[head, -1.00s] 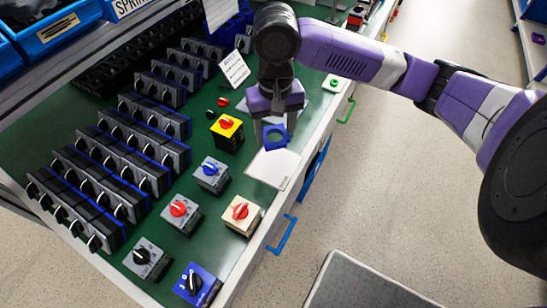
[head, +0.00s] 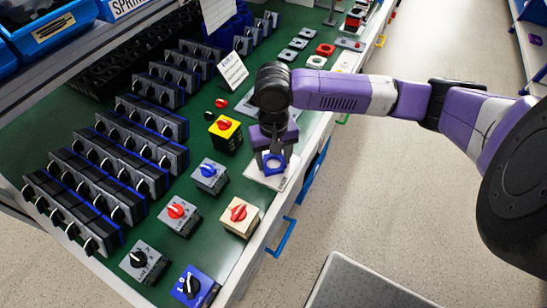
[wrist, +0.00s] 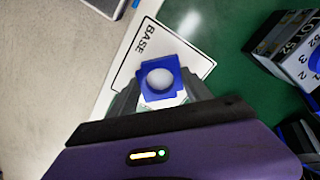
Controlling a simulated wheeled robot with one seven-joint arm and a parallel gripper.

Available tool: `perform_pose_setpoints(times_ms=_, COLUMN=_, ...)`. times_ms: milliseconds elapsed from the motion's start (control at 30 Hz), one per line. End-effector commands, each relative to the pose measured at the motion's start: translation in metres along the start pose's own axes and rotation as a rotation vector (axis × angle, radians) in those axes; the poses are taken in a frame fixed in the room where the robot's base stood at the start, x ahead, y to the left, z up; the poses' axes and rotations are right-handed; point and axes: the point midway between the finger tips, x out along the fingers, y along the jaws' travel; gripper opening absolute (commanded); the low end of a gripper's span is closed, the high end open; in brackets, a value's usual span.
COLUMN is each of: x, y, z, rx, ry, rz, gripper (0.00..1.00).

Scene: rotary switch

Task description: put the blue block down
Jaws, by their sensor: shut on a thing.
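The blue block (head: 274,164) is a square piece with a round opening in its middle. My gripper (head: 273,158) is shut on it, pointing down, at the white plate (head: 256,167) near the bench's front edge. In the wrist view the blue block (wrist: 160,81) sits between the two grey fingers (wrist: 158,98). The white plate (wrist: 138,68) with the word BASE lies beneath it. I cannot tell whether the block touches the plate.
A yellow switch (head: 225,133), a grey switch with a blue knob (head: 210,174) and a beige switch with a red knob (head: 240,215) stand close by. Rows of dark switches (head: 90,180) fill the left. A blue drawer handle (head: 283,238) sticks out in front.

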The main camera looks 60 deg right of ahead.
Motion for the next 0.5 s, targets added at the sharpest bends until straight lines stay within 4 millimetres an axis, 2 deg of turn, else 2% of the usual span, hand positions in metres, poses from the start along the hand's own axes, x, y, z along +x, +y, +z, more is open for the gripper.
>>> perform_pose_setpoints(times_ms=200, x=0.0037, y=-0.0001, z=0.0001, rx=0.001, ry=0.0, rz=0.0, gripper=0.09)
perform_pose_setpoints(times_ms=233, x=0.0029, y=0.0, z=-0.0002, rx=0.0, ry=0.001, rz=0.0, gripper=0.63)
perform_pose_setpoints(times_ms=300, x=0.0027, y=0.0001, z=-0.0001, rx=0.0, ry=0.001, rz=0.0, gripper=0.77)
perform_pose_setpoints(times_ms=333, x=0.0027, y=0.0001, z=-0.0001, rx=0.0, ry=0.001, rz=0.0, gripper=0.79)
perform_pose_setpoints(times_ms=500, x=0.0026, y=0.0, z=-0.0001, rx=0.0, ry=0.0, rz=0.0, gripper=0.79)
